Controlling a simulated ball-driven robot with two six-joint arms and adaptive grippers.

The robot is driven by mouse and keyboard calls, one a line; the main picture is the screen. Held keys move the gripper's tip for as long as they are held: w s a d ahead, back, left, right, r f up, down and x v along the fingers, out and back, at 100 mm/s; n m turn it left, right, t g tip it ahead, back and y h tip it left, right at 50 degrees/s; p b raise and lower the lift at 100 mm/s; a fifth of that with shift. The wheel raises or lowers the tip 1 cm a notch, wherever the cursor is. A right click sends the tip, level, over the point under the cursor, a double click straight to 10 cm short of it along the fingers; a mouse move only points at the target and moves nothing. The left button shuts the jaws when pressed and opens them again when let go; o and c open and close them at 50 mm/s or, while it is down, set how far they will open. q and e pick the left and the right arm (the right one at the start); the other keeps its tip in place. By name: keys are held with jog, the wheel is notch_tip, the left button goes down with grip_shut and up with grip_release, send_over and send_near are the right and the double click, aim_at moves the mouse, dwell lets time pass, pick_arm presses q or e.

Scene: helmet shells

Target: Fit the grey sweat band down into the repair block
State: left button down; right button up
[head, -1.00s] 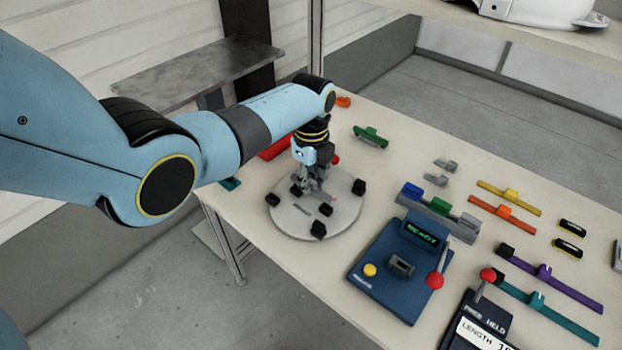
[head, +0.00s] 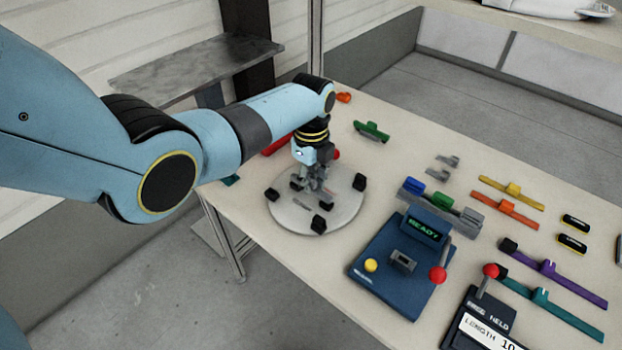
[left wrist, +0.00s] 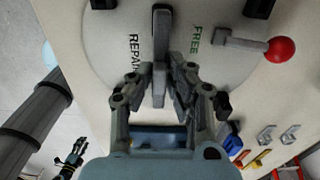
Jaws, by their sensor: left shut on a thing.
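My left gripper (left wrist: 160,88) is shut on the grey sweat band (left wrist: 159,84), a narrow grey strip between the fingertips in the left wrist view. In the head view, my left gripper (head: 318,188) points down over the pale round turntable (head: 345,210); the band is too small to make out there. The far end of the band lies near a black slotted block (left wrist: 162,20), beside the word REPAIR, apparently the repair block. I cannot tell whether the band touches it. My right gripper (left wrist: 72,155) seems to show small and dark at lower left in the left wrist view.
Several black blocks stand around the turntable rim. A red-knobbed lever (left wrist: 280,49) is beside it, near the word FREE. A blue console (head: 400,265) reading READY stands to the right. Coloured bands, including a purple one (head: 560,275), lie further right.

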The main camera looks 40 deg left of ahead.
aim_at(311, 180)
pick_arm(q)
jog(key=shift+f, duration=0.3)
jog(key=c, duration=1.2)
grip_release()
jog(key=shift+r, duration=0.1)
notch_tip(311, 180, up, 12)
jog(key=shift+f, duration=0.1)
